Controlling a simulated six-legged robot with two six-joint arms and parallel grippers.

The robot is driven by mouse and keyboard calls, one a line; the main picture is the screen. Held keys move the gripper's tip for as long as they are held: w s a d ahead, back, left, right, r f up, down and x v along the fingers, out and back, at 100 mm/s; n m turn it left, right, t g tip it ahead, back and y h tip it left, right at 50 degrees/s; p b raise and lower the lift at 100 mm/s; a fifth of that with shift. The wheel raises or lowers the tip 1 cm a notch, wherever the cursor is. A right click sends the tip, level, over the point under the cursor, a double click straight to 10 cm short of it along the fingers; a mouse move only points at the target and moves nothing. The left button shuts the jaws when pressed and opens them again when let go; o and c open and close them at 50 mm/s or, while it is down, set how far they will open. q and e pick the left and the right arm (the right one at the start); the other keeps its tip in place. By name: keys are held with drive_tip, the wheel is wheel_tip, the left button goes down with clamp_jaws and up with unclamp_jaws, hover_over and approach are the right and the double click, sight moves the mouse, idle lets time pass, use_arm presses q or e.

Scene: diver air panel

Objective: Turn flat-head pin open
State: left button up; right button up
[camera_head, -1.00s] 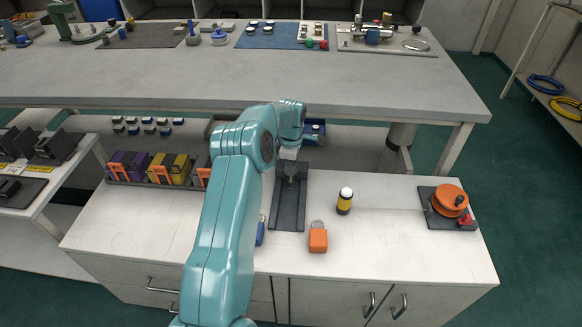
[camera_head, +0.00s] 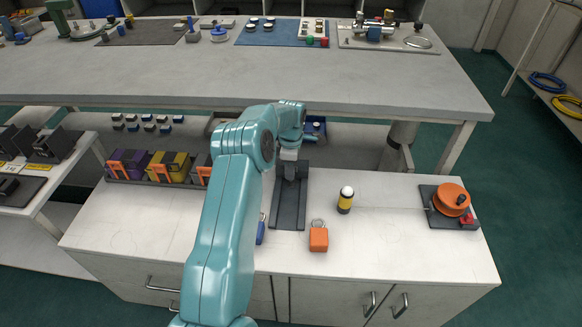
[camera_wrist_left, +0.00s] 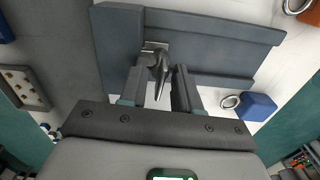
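The flat-head pin (camera_wrist_left: 160,66), a grey tapered metal piece, shows in the left wrist view at a small plate on the dark grey panel (camera_wrist_left: 215,38). My left gripper (camera_wrist_left: 160,92) is open, with one finger on each side of the pin. I see gaps beside the pin, so the fingers do not look closed on it. In the head view the left gripper (camera_head: 289,172) is over the far end of the dark panel (camera_head: 288,212), and the pin cannot be made out there. My right gripper is not in view.
On the white cabinet top (camera_head: 370,250) are an orange padlock (camera_head: 318,239), a blue padlock (camera_head: 260,232), a yellow-black bottle (camera_head: 345,201) and an orange reel (camera_head: 450,200). The grey bench (camera_head: 240,75) stands behind, its edge close to my left arm.

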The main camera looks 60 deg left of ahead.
use_arm(q)
drive_tip(key=shift+d+r, duration=0.15)
drive_tip(key=shift+r, duration=0.55)
wheel_tip(320, 180, up, 15)
drive_tip(key=p, duration=0.2)
drive_tip(key=shift+a+p, duration=0.2)
drive_tip(key=shift+p, duration=0.2)
drive_tip(key=shift+w, duration=0.1)
